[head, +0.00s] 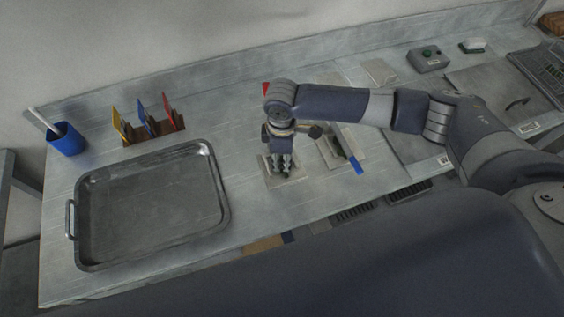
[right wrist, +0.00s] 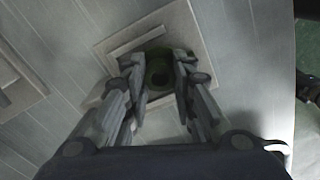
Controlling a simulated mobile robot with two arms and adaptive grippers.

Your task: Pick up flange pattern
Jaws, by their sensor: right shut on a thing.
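The flange pattern (right wrist: 157,73) is a dark green, round piece with a central hole, seen between my fingertips in the right wrist view. It is at a square pale plate (right wrist: 122,48) with a raised frame. My right gripper (head: 281,170) points down over this plate on the bench and is shut on the flange pattern, with a finger on each side. In the head view the fingers hide most of the piece. I cannot tell whether it still touches the plate. My left gripper is not in view.
A metal tray (head: 222,205) lies at the left of the bench, below a blue cup (head: 66,140) and a rack with yellow, blue and red cards (head: 143,108). A plate with a blue-ended tool (head: 355,164) is right of my gripper.

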